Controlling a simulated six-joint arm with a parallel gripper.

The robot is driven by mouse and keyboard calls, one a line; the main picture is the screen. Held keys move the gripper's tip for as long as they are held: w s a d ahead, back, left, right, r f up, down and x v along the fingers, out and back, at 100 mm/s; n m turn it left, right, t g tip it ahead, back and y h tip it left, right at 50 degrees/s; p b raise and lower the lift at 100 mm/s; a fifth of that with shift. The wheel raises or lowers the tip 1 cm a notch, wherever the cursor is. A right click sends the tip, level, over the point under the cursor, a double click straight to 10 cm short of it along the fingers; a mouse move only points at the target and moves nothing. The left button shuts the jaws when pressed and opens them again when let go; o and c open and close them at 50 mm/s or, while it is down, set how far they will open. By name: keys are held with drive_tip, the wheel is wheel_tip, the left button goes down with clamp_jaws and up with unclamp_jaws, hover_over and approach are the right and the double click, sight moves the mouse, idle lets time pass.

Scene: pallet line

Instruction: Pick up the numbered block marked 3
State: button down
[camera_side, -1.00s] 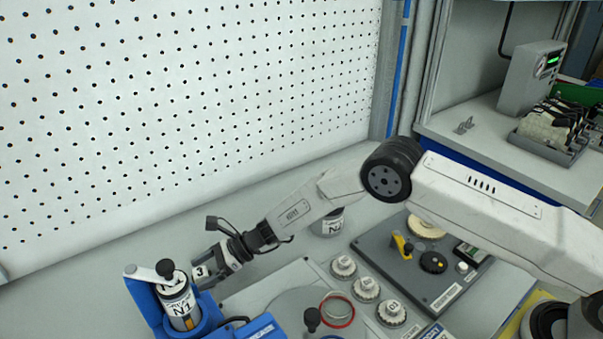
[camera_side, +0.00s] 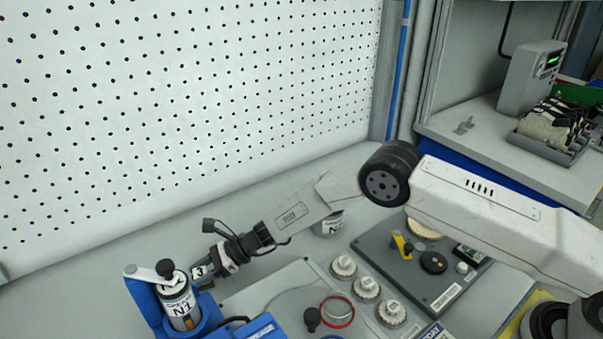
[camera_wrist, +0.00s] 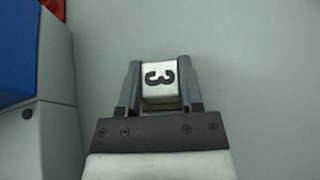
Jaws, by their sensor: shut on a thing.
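The block marked 3 (camera_wrist: 160,78) is a small pale cube with a dark "3" on top, seen in the wrist view between the two fingers. It also shows in the side view (camera_side: 199,271), just right of the N1 canister. My gripper (camera_wrist: 160,84) is shut on the block, with one finger against each side. In the side view my gripper (camera_side: 207,270) is low over the grey bench; I cannot tell whether the block touches the bench. The block's underside is hidden.
A canister marked N1 (camera_side: 178,302) stands in a blue holder (camera_side: 146,305) close left of my gripper. A grey plate with several numbered knobs (camera_side: 367,288) lies to the right. A white pegboard (camera_side: 190,110) rises behind. Bare bench (camera_side: 100,290) lies along it.

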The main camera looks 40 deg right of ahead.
sight(200, 271)
drive_tip(key=shift+r, duration=0.25)
drive_tip(key=shift+r, duration=1.45)
drive_tip(key=s+d+r, duration=0.6)
drive_tip(key=s+r, duration=0.3)
drive_tip(key=s, duration=0.3)
drive_tip(key=shift+s+d+r, duration=0.2)
drive_tip(key=shift+d+r, duration=0.05)
drive_tip(key=shift+r, duration=0.1)
drive_tip(key=shift+d, duration=0.1)
